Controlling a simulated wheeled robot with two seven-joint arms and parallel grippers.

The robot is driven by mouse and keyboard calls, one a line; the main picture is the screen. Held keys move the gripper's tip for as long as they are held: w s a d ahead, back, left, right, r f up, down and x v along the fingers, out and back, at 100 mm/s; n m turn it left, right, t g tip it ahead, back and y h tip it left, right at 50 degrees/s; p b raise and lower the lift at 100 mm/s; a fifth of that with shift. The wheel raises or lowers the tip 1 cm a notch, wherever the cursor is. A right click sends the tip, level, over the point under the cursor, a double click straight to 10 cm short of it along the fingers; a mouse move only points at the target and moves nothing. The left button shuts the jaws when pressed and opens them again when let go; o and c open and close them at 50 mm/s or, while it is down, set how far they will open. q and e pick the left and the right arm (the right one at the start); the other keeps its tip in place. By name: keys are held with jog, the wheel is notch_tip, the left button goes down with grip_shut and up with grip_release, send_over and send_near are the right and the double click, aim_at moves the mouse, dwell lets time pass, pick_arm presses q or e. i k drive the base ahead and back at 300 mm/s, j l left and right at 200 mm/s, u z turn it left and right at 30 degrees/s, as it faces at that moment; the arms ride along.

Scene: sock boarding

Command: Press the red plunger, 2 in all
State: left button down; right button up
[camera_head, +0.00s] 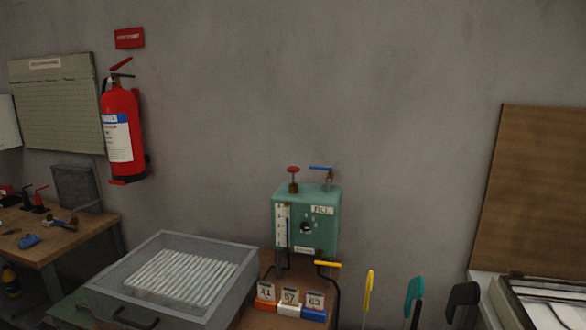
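The red plunger (293,171) is a red knob on a short brass-coloured stem. It stands upright on the left part of the top of a green box (321,212) near the wall. A valve with a blue lever (322,168) stands just right of it on the same box. The box front has a pale gauge strip, a dark round knob and white labels. Neither of my grippers shows in this view, and nothing touches the plunger.
A yellow lever (327,264) sits below the box, above several numbered blocks (289,309). A grey tray (215,306) with white ribs lies left. Yellow (369,290), teal (413,292) and black (462,294) upright pieces stand right. A fire extinguisher (119,135) hangs on the wall.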

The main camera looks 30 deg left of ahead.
aim_at(294, 170)
jog(key=j+z, duration=0.2)
jog(key=j, duration=0.35)
jog(key=j+z, duration=0.2)
jog(key=j, duration=0.35)
jog(key=k+j+z, duration=0.2)
jog(key=j, duration=0.35)
jog(key=j+z, duration=0.2)
jog(key=j, duration=0.35)
